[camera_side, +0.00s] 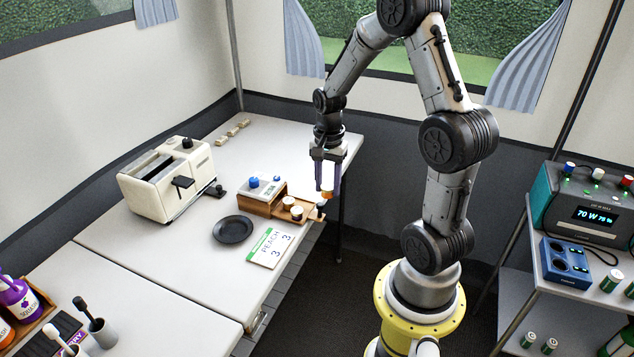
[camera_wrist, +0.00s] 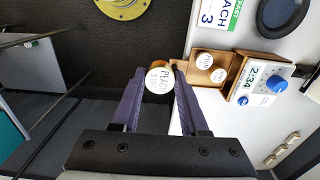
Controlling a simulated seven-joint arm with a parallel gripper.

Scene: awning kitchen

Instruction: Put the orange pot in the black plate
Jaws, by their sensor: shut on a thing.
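My gripper (camera_side: 327,188) is shut on the orange pot (camera_side: 327,194), which has a white lettered lid. In the wrist view the pot (camera_wrist: 160,79) sits between the two purple fingers of my gripper (camera_wrist: 160,88). My gripper holds it near the table's right edge, just right of the wooden tray. The black plate (camera_side: 233,230) is round and lies empty on the table, left of the tray and the card. Part of the plate (camera_wrist: 262,24) shows at the top right of the wrist view.
A wooden tray (camera_side: 259,207) holds two white-lidded pots (camera_side: 292,208) and a white timer with a blue knob (camera_side: 262,187). A cream toaster (camera_side: 167,178) stands behind. The table left of the plate is clear.

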